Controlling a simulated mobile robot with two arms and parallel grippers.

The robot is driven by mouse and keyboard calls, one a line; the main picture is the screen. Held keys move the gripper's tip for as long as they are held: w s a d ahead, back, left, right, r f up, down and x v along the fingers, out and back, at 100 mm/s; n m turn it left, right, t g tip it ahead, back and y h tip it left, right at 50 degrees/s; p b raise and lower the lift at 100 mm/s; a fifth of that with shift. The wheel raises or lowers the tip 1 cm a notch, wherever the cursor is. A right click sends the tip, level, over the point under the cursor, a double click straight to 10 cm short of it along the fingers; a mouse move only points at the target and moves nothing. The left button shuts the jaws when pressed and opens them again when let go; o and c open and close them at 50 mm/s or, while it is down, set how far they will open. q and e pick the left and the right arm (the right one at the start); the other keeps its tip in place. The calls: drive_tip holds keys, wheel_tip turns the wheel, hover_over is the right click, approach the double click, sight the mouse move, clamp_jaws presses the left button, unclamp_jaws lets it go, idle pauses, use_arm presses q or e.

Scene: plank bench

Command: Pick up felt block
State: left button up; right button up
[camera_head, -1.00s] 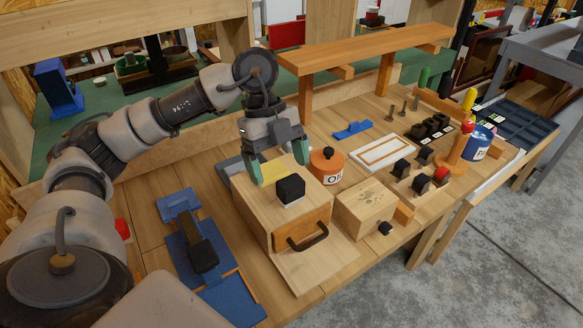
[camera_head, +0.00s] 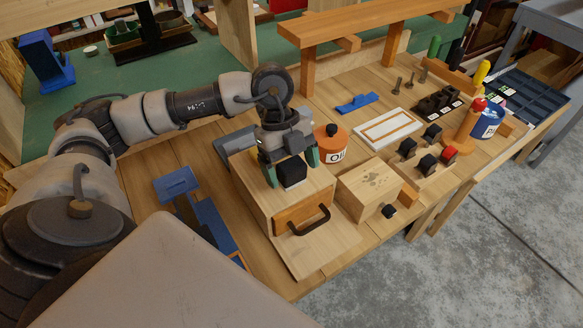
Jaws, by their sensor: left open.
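A small black block (camera_head: 292,173), likely the felt block, sits on top of a wooden drawer box (camera_head: 252,196) with a dark handle. My left gripper (camera_head: 291,168) is just over the box top, its two green-tipped fingers open on either side of the black block. I cannot tell whether the fingers touch it. The gripper body hides part of the box top behind the block. My right gripper is not in view.
An orange oil container (camera_head: 331,145) stands close behind the box. A smaller wooden box (camera_head: 368,188) with a black knob is to the right. Blue tools (camera_head: 177,185) lie at left. A raised orange shelf (camera_head: 365,20) spans the back.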

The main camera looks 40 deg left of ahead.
use_arm(q)
drive_tip(key=shift+s+d+f, duration=0.15)
drive_tip(key=shift+d+f, duration=0.15)
drive_tip(key=shift+f, duration=0.45)
drive_tip(key=c, duration=1)
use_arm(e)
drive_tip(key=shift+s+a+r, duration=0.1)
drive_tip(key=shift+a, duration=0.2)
use_arm(q)
drive_tip(key=shift+r, duration=0.55)
wheel_tip(320, 180, up, 3)
drive_tip(key=shift+f+b, duration=0.2)
drive_tip(key=shift+b, duration=0.15)
drive_tip(key=a+r, duration=0.2)
drive_tip(key=a, duration=0.1)
drive_tip(key=s+a+r+b, duration=0.1)
drive_tip(key=a+r, duration=0.2)
drive_tip(key=a, duration=0.1)
drive_tip(key=a+r+b, duration=0.1)
drive_tip(key=a+r, duration=0.1)
drive_tip(key=a, duration=0.2)
drive_tip(key=shift+s+a+r, duration=0.2)
drive_tip(key=shift+s+a, duration=0.05)
drive_tip(key=shift+s, duration=0.15)
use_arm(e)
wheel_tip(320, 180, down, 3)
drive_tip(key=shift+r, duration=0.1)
